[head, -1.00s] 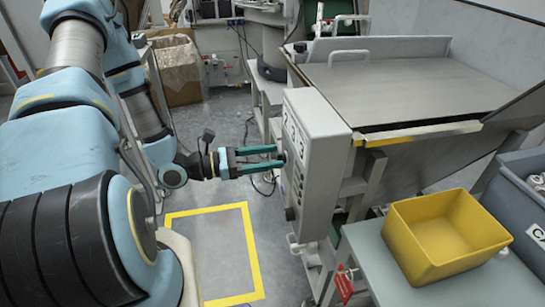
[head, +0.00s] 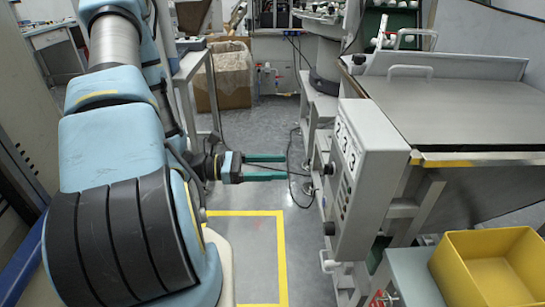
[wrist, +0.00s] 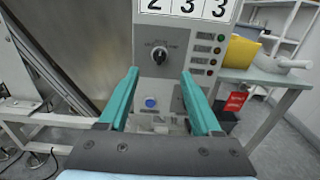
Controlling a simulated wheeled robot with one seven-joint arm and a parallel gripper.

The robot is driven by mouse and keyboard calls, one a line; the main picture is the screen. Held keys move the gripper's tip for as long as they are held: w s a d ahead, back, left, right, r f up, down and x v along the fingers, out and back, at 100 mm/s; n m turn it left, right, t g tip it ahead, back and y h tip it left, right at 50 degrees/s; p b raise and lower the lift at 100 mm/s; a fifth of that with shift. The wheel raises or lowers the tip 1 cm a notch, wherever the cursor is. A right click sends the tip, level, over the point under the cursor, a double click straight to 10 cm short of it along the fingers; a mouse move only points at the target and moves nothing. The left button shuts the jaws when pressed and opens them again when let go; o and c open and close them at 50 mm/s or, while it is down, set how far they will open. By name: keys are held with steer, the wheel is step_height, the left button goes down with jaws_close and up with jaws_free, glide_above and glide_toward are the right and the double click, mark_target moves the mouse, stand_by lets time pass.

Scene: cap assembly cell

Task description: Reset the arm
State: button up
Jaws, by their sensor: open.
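My gripper (head: 286,167) is open and empty, with two green fingers pointing right in the head view. It is in free air, a little left of the grey control box (head: 367,180) and apart from it. In the wrist view the two fingers (wrist: 162,95) are spread. The control box front (wrist: 173,65) lies beyond them, with a black rotary knob (wrist: 159,55), a blue button (wrist: 150,103), a column of small lights and the digits 2 3 3 on top.
A sloped metal machine tray (head: 450,105) stands behind the control box. A yellow bin (head: 490,265) sits on a table at lower right. A cardboard box (head: 225,78) is at the back. A yellow floor outline (head: 281,250) marks clear floor below my gripper.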

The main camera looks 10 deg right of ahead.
steer(key=s+a+r+m+g+y+p, duration=0.2)
steer(key=s+a+r+m+g+y, duration=0.15)
steer(key=s+a+m+y, duration=0.65)
steer(key=w+a+r+m+t+y+p, duration=0.1)
steer(key=w+a+r+m+t+y, duration=0.3)
steer(key=w+r+m+t+y, duration=0.3)
steer(key=w, duration=0.2)
steer(key=shift+w+a+r+m+y, duration=0.3)
steer(key=shift+w+r+m, duration=0.05)
steer(key=shift+m, duration=0.05)
